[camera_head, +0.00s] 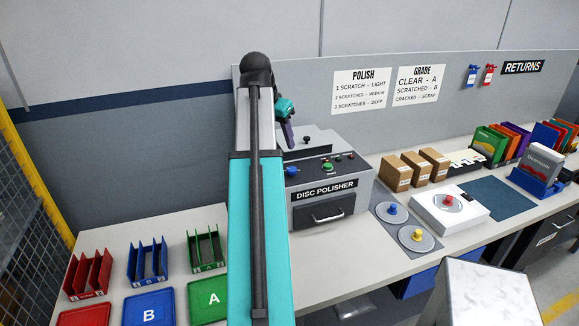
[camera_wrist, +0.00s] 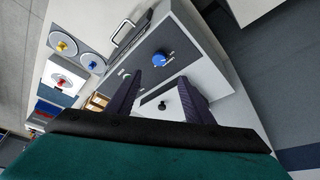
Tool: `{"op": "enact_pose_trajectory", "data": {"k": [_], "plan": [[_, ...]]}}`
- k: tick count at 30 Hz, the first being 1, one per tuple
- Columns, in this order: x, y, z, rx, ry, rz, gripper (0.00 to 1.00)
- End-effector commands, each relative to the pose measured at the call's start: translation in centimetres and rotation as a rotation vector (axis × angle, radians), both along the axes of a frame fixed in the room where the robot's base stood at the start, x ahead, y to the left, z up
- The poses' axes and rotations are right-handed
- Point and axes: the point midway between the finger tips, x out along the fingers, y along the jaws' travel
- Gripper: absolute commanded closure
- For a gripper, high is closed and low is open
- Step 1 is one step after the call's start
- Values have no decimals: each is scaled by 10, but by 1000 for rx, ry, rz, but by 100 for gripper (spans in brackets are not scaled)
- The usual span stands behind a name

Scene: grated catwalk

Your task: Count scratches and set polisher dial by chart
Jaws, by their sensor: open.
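The grey disc polisher (camera_head: 325,209) stands on the bench, with a labelled front, a drawer handle and a dark sloping panel. Its blue dial (camera_wrist: 163,58) shows in the wrist view just beyond my fingertips; its setting is too small to read. In the head view the dial (camera_head: 291,170) sits at the panel's left, partly beside my arm. My gripper (camera_head: 290,145) is open and empty, above the polisher and apart from the dial. The POLISH chart (camera_head: 362,91) reads 1 scratch light, 2 scratches medium, 3 scratches deep. No scratches are discernible on the discs.
A blue-knobbed disc (camera_head: 391,212) and a yellow-knobbed disc (camera_head: 416,239) lie right of the polisher. A red-knobbed disc (camera_head: 447,203) sits on a white box (camera_head: 470,215). Brown boxes (camera_head: 433,162) stand behind. Racks and trays, including green tray A (camera_head: 207,299), are at left.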

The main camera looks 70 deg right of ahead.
Motion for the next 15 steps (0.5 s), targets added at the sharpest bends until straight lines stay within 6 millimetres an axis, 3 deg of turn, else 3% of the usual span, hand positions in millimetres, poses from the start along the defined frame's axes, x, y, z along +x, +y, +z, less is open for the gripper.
{"op": "enact_pose_trajectory", "data": {"k": [15], "plan": [[-5,-16,-39,0,-1,-4,53]]}}
